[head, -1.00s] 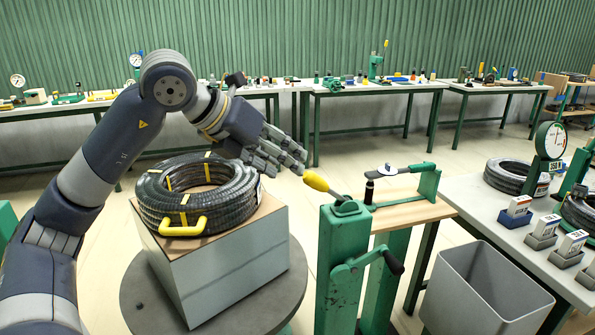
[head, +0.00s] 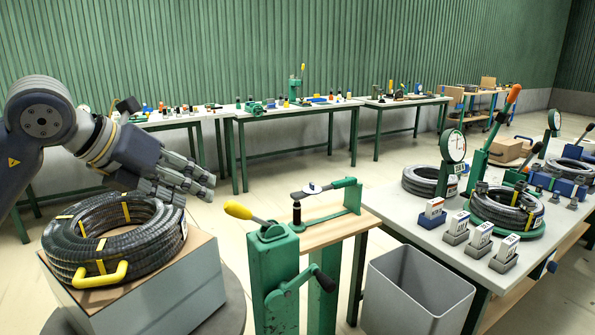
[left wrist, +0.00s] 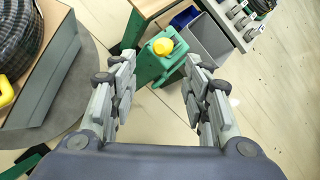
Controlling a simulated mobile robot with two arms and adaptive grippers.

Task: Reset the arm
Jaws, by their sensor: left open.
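My left arm comes in from the left in the head view. Its left gripper (head: 183,181) is above and just behind the right side of a black hose coil (head: 75,248). In the left wrist view the two fingers of the left gripper (left wrist: 160,100) are spread apart with nothing between them. The coil has yellow bands and a yellow handle and lies on a grey block with a tan top (head: 182,262). Part of the coil shows at the left edge of the left wrist view (left wrist: 18,40). My right gripper is in neither view.
A green post with a yellow-knobbed lever (head: 272,270) stands right of the coil. A grey bin (head: 415,290) is beside a worktable (head: 390,205) bearing coils, a dial gauge (head: 453,147) and small labelled boxes. Benches with tools line the far wall. Open floor lies between.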

